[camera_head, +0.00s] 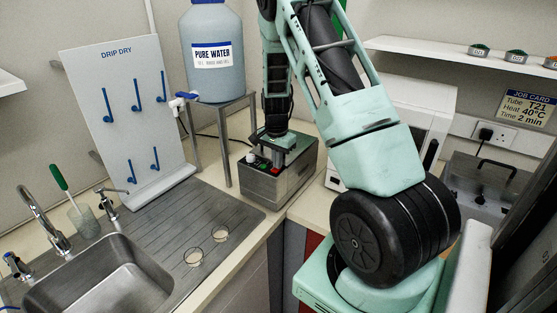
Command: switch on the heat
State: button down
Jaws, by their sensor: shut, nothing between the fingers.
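A grey metal bench unit (286,184) stands at the back corner, right of the sink. Its front top shows a white knob (250,158), a small green light or display and a red switch (275,170). My gripper (277,158) is over this unit, pointing down, shut and empty. Its fingertips are close to the red switch, but I cannot tell whether they touch it. The gripper partly hides the top of the unit. Whether the switch is on or off is too small to tell.
A job card (527,108) reads T21, 40°C, 2 min. A lidded metal box (480,188) stands below a plugged socket (490,133). A water tank (213,60) on a stand (226,150) and a drip-dry board (128,120) are left. Two glass dishes lie on the drainer (165,220).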

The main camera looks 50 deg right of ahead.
jog(key=shift+s+a+f, duration=0.15)
jog(key=shift+a+f, duration=0.35)
jog(key=shift+a, duration=0.3)
jog(key=shift+r+p, duration=0.35)
jog(key=shift+r, duration=0.1)
jog(key=r+p, duration=0.1)
jog(key=r, duration=0.1)
jog(key=d+r+p, duration=0.1)
jog(key=r, duration=0.1)
jog(key=shift+r+p, duration=0.25)
jog(key=shift+p, duration=0.15)
jog(key=shift+w+r+b, duration=0.2)
jog(key=shift+r+b, duration=0.05)
jog(key=shift+b, duration=0.5)
notch_tip(320, 180, up, 9)
jog(key=b, duration=0.3)
